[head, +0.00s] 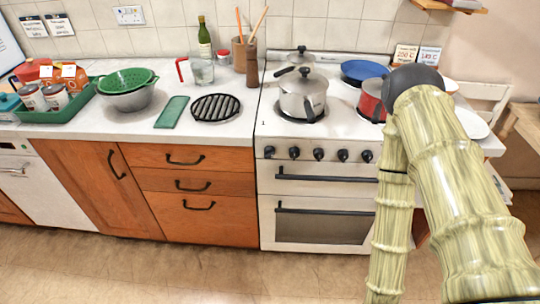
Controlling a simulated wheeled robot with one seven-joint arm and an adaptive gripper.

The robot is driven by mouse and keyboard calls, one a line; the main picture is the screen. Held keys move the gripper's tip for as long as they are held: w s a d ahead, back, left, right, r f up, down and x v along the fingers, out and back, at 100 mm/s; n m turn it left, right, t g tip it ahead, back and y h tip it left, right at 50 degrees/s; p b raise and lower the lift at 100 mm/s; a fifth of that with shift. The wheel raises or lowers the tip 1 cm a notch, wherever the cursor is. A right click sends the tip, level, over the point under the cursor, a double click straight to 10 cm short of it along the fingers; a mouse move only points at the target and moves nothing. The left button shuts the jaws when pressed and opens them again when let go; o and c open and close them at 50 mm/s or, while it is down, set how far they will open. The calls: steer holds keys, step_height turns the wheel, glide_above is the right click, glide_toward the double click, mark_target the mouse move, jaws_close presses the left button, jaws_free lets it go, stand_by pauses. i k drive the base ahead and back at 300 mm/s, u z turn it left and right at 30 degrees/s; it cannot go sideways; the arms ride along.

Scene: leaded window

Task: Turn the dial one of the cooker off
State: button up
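The white cooker (330,228) stands right of the wooden cabinets. A row of several black dials runs along its front panel, with the leftmost dial (269,152) and the rightmost visible dial (367,156) at its ends. I see no readable numbers on the dials and cannot tell their settings. My arm crosses the right side of the view and hides the right part of the cooker's front. My gripper is not in view, so nothing shows it touching a dial.
A steel pot (303,98), a blue pan (364,71) and a red pot (371,100) stand on the cooker. Oven handles (325,178) project below the dials. The counter (75,128) at left holds a green tray, colander and trivet. The floor in front is clear.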

mark_target(269, 151)
steer(key=z, duration=2.05)
steer(key=k, duration=1.15)
steer(key=u, duration=2)
steer(key=i, duration=0.5)
